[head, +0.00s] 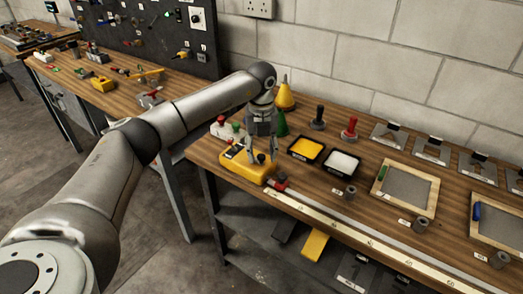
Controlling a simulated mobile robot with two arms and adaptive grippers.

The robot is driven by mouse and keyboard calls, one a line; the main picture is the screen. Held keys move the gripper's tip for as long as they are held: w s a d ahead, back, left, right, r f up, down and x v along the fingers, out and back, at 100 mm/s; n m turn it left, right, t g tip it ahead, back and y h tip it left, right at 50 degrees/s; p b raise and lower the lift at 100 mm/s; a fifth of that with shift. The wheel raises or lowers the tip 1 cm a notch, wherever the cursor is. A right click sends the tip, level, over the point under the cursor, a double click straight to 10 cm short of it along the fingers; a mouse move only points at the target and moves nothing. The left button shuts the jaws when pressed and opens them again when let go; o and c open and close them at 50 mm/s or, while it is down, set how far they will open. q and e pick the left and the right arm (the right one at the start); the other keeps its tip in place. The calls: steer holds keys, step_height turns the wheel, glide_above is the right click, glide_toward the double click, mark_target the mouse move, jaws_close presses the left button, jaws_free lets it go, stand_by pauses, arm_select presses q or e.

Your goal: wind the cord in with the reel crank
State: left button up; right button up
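A yellow reel box (243,172) lies at the left front corner of the near wooden bench. A small dark knob (261,158), which looks like its crank handle, stands up from its top. My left gripper (262,160) points down over the box, with its fingers apart on either side of the knob. I cannot tell whether they touch it. A red and dark piece (277,184) sits just right of the box, at the end of a long pale ruled strip (345,226). The cord cannot be made out. My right gripper is not in view.
To the right are a yellow paint tray (306,150), a white paint tray (342,162) and framed grey panels (407,187). A block wall closes the back. Another bench (130,90) with tools stands left.

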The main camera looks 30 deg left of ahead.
mark_target(261, 156)
arm_select(q)
step_height(261, 156, up, 12)
stand_by(0.6)
step_height(261, 156, down, 11)
steer(key=m+p, duration=0.2)
steer(key=m, duration=0.5)
steer(key=m+p, duration=0.3)
steer(key=m, duration=0.5)
steer(key=shift+s+r+m+p, duration=0.15)
steer(key=shift+r+m+p, duration=0.05)
steer(key=shift+m+p, duration=0.1)
steer(key=shift+f, duration=0.8)
steer(key=shift+c, duration=0.4)
